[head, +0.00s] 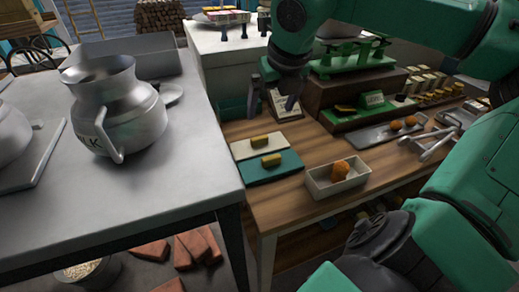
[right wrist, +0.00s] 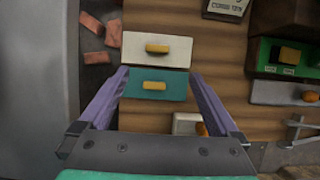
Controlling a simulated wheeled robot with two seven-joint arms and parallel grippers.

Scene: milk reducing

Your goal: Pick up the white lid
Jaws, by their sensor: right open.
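The white lid (head: 243,152) is a flat white panel with a yellow handle, lying on the wooden table near its left edge. In the right wrist view the white lid (right wrist: 136,50) lies ahead of the fingertips. A teal lid (head: 287,169) with a similar handle lies against its near side; it also shows between the fingers in the right wrist view (right wrist: 135,89). My right gripper (head: 273,98) is open and empty, its fingers pointing down above the table. In the right wrist view the gripper (right wrist: 159,74) has its fingers wide apart. My left gripper is out of view.
A grey metal table (head: 190,165) with a milk jug (head: 125,118) stands at the left. On the wooden table are a small white box (head: 322,190) with an orange piece, a sign card (head: 287,104), a green scale (head: 350,62) and a grey tray (head: 370,138).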

